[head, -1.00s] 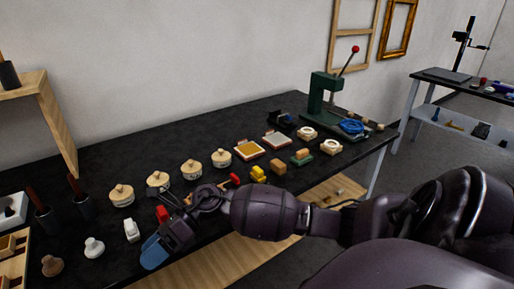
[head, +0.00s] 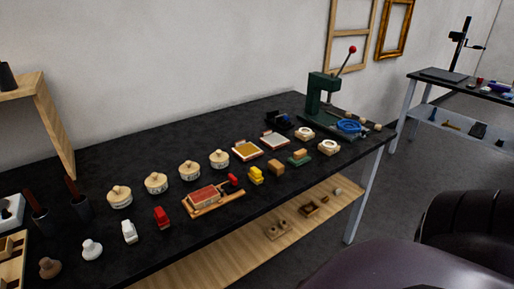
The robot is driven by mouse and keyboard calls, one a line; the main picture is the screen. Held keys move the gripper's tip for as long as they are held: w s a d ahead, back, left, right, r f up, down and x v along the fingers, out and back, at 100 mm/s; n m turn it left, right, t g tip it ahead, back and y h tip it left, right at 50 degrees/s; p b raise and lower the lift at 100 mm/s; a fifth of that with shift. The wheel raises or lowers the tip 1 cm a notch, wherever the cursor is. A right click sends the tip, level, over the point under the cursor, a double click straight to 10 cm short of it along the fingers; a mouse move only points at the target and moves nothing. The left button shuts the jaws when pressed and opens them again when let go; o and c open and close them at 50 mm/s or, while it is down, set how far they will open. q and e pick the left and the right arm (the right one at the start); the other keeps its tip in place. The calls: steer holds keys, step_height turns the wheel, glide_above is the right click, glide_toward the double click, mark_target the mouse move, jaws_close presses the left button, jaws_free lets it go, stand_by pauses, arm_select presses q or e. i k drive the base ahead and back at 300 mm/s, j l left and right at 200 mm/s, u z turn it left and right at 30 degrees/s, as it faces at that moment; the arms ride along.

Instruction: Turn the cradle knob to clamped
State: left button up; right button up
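A low wooden holder (head: 190,209) sits near the front edge of the black bench, with a red block (head: 203,196) lying in it. It looks like the cradle. A small red part (head: 233,180) stands at its far right end and may be the knob. It is too small to tell which way it is turned. Neither gripper shows in the head view; only dark parts of my own body are at the lower right.
The black bench top (head: 130,170) holds several lidded pots (head: 190,170), a red piece (head: 162,217), a white piece (head: 129,231) and a yellow piece (head: 256,175). A green press (head: 322,95) stands at the far right end. A wooden shelf (head: 185,270) lies below.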

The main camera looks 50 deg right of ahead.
mark_target(233, 181)
steer(key=z, duration=1.3)
